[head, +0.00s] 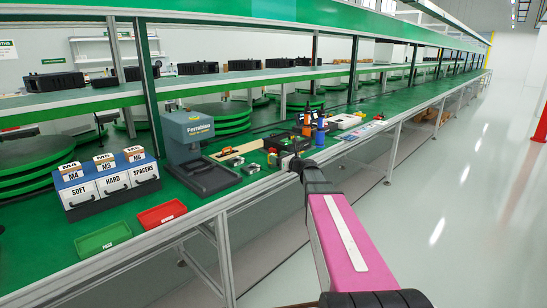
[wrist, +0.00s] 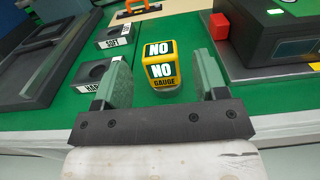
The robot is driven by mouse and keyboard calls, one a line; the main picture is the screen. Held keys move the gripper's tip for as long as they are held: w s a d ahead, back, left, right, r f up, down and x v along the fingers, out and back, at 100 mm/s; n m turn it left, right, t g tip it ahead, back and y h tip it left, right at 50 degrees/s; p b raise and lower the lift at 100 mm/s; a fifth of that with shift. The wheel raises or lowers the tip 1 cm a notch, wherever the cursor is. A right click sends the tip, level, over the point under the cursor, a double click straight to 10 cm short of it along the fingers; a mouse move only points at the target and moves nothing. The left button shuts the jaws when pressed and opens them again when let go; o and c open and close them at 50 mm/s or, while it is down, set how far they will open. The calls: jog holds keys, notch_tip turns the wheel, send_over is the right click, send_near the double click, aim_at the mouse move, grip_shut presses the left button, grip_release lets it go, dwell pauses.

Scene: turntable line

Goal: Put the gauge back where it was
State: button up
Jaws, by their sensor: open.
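The fingers are apart, with a gap visible on both sides of the gauge, so I hold nothing. Left of it are two dark blocks with round recesses, one labelled "SOFT" (wrist: 115,37) and one "HARD" (wrist: 99,75), the latter partly behind the left finger. In the head view, my arm's end hides most of this spot.
A dark machine with a red block (wrist: 219,26) stands close right of my gripper. Labelled bins (head: 112,185), a green tray (head: 103,238) and a red tray (head: 161,215) lie along the bench.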

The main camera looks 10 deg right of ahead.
jog(key=v, duration=0.8)
jog(key=s+a+f+n+g, duration=0.1)
jog(key=a+f+n, duration=0.1)
jog(key=s+a+f+n+g, duration=0.1)
jog(key=s+a+f+n, duration=0.1)
jog(key=s+a+f+n+g, duration=0.2)
jog(key=n, duration=0.1)
jog(key=shift+f, duration=0.4)
jog(key=s+a+f+n+g+h, duration=0.2)
jog(key=s+f+n+g+h, duration=0.15)
jog(key=s+f+n, duration=0.35)
jog(key=s+a+f+n+g+h, duration=0.2)
jog(key=s+a+f+n+g, duration=0.15)
jog(key=s+f+n, duration=0.3)
jog(key=s+d+f+n+g+h, duration=0.3)
jog(key=s+d+f+n+h, duration=0.1)
jog(key=s+n, duration=0.4)
jog(key=shift+s+d+g+h, duration=0.2)
jog(key=shift+s+g+h, duration=0.1)
jog(key=shift+s+h, duration=0.25)
jog(key=shift+f, duration=0.1)
